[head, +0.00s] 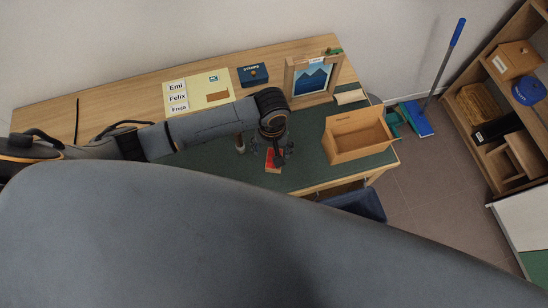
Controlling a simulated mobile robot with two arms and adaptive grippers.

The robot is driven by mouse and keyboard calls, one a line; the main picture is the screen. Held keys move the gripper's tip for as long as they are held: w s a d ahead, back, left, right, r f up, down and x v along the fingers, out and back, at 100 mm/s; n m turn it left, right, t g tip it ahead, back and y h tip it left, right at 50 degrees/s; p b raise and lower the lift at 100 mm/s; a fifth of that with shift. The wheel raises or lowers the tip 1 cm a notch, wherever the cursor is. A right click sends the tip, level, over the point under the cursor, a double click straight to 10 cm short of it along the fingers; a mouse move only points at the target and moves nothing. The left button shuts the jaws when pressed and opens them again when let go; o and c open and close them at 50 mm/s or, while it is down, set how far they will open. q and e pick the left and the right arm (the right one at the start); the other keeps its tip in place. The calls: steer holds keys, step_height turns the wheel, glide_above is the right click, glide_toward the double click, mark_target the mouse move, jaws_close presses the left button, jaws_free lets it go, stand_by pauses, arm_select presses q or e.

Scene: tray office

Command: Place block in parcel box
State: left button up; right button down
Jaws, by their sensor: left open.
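My left gripper (279,157) is open, pointing down at the front of the green desk mat. A small red block-like object (270,158) with a pale lower part is at the gripper's fingers. The fingers partly cover it, and I cannot tell whether they touch it. An open-topped tan parcel box (345,149) stands on the mat to the right of the gripper, near the desk's right end. The part of its inside that I see looks empty. My right gripper is out of view.
A framed mountain picture (313,78) stands behind the gripper. A dark blue stamps box (253,75) and a name board (196,92) are at the back. A small upright object (240,143) is left of the gripper. A dark bin (358,204) stands below the desk's front edge.

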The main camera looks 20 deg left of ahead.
arm_select(q)
steer(key=shift+d+f, duration=0.15)
steer(key=shift+f, duration=0.4)
step_height(320, 180, down, 3)
steer(key=shift+w+d+f+p, duration=0.15)
steer(key=shift+f+p, duration=0.05)
steer(key=shift+p, duration=0.3)
steer(key=shift+f, duration=0.45)
steer(key=c, duration=1.4)
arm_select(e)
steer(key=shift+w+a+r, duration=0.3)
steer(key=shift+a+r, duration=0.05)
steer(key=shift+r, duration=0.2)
